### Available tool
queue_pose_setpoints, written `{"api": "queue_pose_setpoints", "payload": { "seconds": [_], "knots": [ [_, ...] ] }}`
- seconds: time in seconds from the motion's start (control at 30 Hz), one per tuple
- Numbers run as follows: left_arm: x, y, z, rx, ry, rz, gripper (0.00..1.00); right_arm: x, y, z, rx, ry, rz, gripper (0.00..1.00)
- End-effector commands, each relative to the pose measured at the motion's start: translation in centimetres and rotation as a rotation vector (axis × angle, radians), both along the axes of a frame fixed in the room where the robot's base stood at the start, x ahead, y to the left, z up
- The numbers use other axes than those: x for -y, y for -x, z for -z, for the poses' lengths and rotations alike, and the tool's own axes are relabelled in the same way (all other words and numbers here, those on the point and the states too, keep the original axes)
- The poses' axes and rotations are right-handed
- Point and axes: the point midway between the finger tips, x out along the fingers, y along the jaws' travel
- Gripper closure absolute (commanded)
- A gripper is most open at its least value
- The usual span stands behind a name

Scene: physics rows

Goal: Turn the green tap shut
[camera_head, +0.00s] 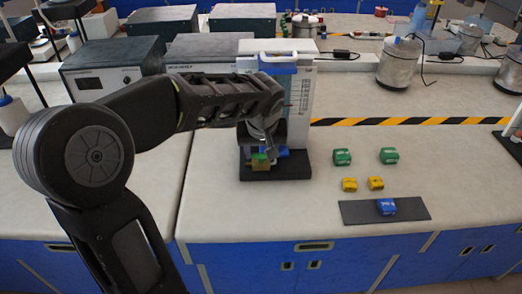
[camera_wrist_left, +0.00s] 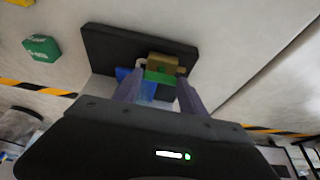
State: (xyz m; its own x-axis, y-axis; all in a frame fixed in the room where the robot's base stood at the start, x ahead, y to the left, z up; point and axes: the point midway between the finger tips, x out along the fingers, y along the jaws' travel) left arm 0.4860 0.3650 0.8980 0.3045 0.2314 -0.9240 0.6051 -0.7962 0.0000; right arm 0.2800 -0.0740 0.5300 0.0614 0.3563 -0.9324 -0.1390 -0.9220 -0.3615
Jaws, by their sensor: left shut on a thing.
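The green tap (camera_head: 260,159) sits on a brass-coloured fitting (camera_head: 261,168) low at the front of a white upright panel unit with a black base (camera_head: 275,172). The green tap (camera_wrist_left: 160,77) also shows in the left wrist view, between the two fingers of my left gripper (camera_wrist_left: 161,84). In the head view my left gripper (camera_head: 268,147) comes down over the tap from above and partly hides it. It is shut on the green tap. Blue parts (camera_wrist_left: 122,73) show close beside the fingers. The tap's exact angle is hard to tell. My right gripper is out of view.
To the right lie green blocks (camera_head: 342,157), yellow blocks (camera_head: 349,184) and a dark mat (camera_head: 411,210) with a blue block (camera_head: 386,206) on it. Grey instrument boxes (camera_head: 110,67) stand behind on the left. Striped tape (camera_head: 400,121) crosses the bench behind the blocks.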

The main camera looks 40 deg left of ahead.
Motion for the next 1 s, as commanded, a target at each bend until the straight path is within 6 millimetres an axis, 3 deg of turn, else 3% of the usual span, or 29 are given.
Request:
{"api": "queue_pose_setpoints", "payload": {
  "seconds": [0.47,1.0],
  "knots": [
    [-0.1,0.1,-0.1,0.001,0.0,0.112,0.91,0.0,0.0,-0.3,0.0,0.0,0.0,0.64],
    [-0.6,0.2,-0.2,0.003,0.002,0.558,0.91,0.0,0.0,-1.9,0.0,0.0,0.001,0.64]
  ]
}}
